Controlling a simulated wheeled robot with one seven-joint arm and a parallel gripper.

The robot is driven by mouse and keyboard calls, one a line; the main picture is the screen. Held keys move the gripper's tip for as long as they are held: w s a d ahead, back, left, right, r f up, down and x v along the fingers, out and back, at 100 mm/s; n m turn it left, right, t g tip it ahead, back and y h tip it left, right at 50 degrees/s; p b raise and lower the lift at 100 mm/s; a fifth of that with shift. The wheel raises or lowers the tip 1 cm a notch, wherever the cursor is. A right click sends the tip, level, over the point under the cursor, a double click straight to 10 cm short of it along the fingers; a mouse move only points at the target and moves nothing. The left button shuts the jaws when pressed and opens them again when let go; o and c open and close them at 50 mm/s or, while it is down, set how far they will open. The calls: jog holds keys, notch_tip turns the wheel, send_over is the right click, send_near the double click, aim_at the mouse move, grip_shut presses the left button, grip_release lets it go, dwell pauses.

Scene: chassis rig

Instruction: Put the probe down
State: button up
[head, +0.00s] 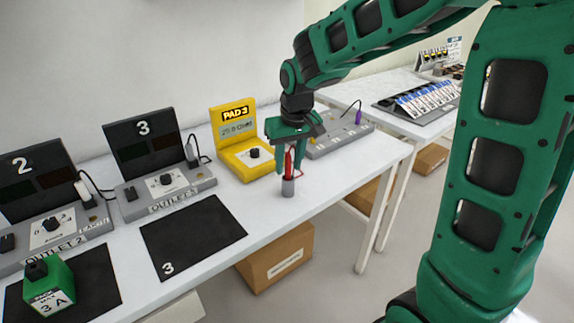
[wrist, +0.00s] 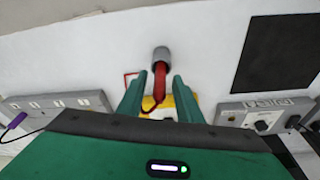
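The red probe (head: 289,163) stands upright with its lower end in a small grey cylindrical holder (head: 288,188) near the front edge of the bench. In the wrist view the red probe (wrist: 160,78) runs into the mouth of the grey holder (wrist: 161,54). My gripper (head: 289,172) is above the holder, pointing down, with a finger on either side of the probe. In the wrist view the fingers of my gripper (wrist: 158,87) are apart, with clear gaps between them and the probe. The probe's tip is hidden inside the holder.
The yellow PAD 3 meter (head: 245,150) stands behind the probe, with a red lead near it. A grey socket strip (head: 340,137) is to the right. Outlet 3 (head: 165,180), a black mat (head: 193,235) and a green block (head: 48,288) are to the left. Bench around the holder is clear.

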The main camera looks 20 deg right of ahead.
jog(key=v, duration=1.1)
jog(key=s+d+f+m+g, duration=0.1)
jog(key=s+d+f+m, duration=0.2)
jog(key=s+d, duration=0.9)
jog(key=s+d+f+m+g, duration=0.1)
jog(key=s+d+f+m, duration=0.1)
jog(key=s, duration=0.6)
jog(key=s+d+f+m, duration=0.2)
jog(key=s+d+f, duration=0.1)
jog(key=s, duration=0.5)
jog(key=shift+s+d+f+g, duration=0.15)
jog(key=shift+s+f+g, duration=0.25)
jog(key=shift+f, duration=0.5)
